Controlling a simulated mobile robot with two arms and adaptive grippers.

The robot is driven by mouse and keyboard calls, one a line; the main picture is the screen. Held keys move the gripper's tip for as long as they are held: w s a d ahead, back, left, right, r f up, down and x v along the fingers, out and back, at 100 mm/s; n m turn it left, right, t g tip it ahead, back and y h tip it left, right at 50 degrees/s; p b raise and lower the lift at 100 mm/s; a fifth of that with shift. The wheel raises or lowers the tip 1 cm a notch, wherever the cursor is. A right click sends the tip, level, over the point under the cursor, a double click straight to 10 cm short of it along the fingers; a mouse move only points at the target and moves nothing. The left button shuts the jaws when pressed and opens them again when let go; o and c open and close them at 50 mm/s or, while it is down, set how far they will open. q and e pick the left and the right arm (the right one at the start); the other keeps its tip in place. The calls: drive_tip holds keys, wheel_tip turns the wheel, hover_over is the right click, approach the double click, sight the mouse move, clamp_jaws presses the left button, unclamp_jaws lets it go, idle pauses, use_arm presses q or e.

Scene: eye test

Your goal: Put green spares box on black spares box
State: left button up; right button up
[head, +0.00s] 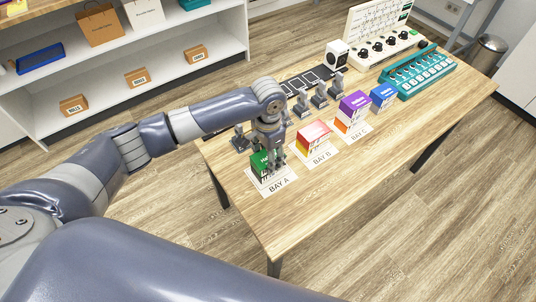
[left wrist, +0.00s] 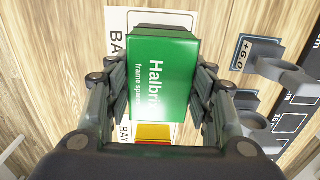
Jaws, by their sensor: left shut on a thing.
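The green spares box (head: 259,170) is at the BAY A card (head: 279,187) on the table's near left. In the left wrist view, the green box (left wrist: 165,72) shows its lettered top, reading "Halbrit" and "frame spares". My left gripper (head: 274,158) points down over it, shut on it with one finger at each side. The left gripper (left wrist: 161,75) also shows in the left wrist view. My right gripper is out of view.
A red and yellow box (head: 314,138) stands at BAY B. A purple-topped box (head: 354,107) stands at BAY C, with a blue box (head: 382,97) beside it. Grey stands (head: 319,97) and a teal rack (head: 421,72) are behind. The table's front strip is clear.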

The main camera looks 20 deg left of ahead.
use_arm(q)
drive_tip(key=o, duration=1.1)
drive_tip(key=shift+f, duration=0.1)
wheel_tip(320, 180, up, 12)
drive_tip(key=shift+r+b, duration=0.2)
drive_tip(key=shift+b, duration=0.45)
drive_tip(key=shift+d+f, duration=0.1)
